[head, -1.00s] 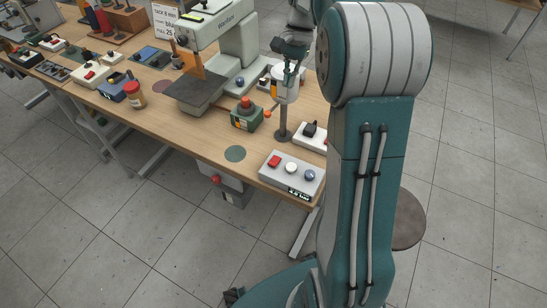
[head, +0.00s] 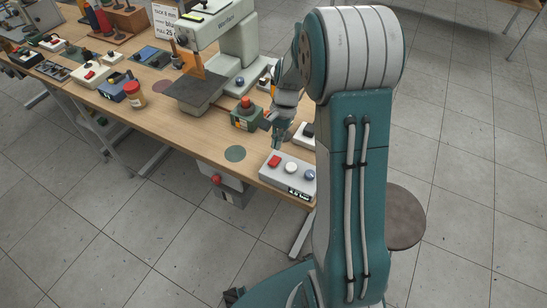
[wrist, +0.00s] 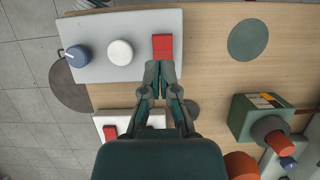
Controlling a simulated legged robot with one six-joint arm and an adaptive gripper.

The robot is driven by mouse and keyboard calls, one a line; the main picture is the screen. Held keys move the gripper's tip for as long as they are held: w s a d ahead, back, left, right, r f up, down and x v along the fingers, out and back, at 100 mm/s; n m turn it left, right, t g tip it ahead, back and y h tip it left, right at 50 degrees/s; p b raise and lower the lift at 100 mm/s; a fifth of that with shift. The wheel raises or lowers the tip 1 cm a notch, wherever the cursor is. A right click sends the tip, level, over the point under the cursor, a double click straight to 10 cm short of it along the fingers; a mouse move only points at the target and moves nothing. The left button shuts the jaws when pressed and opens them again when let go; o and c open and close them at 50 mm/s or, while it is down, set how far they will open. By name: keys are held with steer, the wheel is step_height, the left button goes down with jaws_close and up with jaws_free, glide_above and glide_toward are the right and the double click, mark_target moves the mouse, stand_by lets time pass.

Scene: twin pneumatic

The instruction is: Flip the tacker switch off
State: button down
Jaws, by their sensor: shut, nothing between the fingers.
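A grey control box (head: 285,179) stands at the table's front edge with a red switch (head: 274,161), a white button (head: 291,167) and a blue knob (head: 309,174) in a row. It also fills the upper left of the wrist view, where the red switch (wrist: 162,46) is at its right end. My gripper (wrist: 160,68) is shut and empty, with its fingertips at the near edge of the red switch. Whether they touch it I cannot tell. In the head view my gripper (head: 276,146) points down just behind the switch. Which way the switch is tipped is unclear.
A green box with a red button (head: 245,113) stands behind and left of the grey box. A white box (head: 304,138) is behind it, partly hidden by my arm. A green disc (head: 235,153) lies flat on the table (head: 205,130). A press machine (head: 225,27) stands farther back.

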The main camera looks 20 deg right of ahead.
mark_target(274, 162)
steer(key=x, duration=0.5)
steer(key=shift+s+a+f, duration=0.1)
steer(key=shift+f, duration=0.2)
steer(key=shift+s+a+f+h, duration=0.1)
steer(key=shift+f+h, duration=0.1)
steer(key=shift+h, duration=0.1)
steer(key=shift+w+d+r, duration=0.2)
steer(key=shift+w+d, duration=0.3)
steer(key=shift+d, duration=0.15)
